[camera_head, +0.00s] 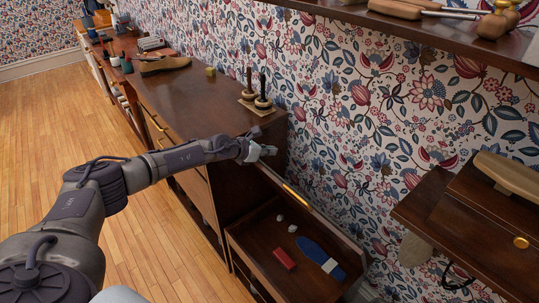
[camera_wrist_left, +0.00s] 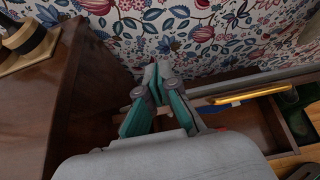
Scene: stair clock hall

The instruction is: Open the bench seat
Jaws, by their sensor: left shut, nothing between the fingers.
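The bench seat (camera_head: 240,243) is a dark wooden box at the lower middle of the head view. Its lid (camera_head: 325,218) stands raised at the back by the wall, seen nearly edge-on, with a brass strip (camera_head: 297,194) along its edge. The box interior is exposed. The brass strip also shows in the left wrist view (camera_wrist_left: 250,94). My left gripper (camera_head: 268,151) is shut and empty, near the lid's left end, beside the cabinet; whether it touches the lid I cannot tell. In the left wrist view its fingertips (camera_wrist_left: 154,77) point toward the wallpaper. My right gripper is not in view.
Inside the box lie a red block (camera_head: 284,259), a blue flat item (camera_head: 313,252) and small white pieces (camera_head: 280,218). A long cabinet (camera_head: 195,100) stands left of the bench, carrying a ring stand (camera_head: 257,106). A shelf (camera_head: 470,225) juts out at right. Wooden floor at left is clear.

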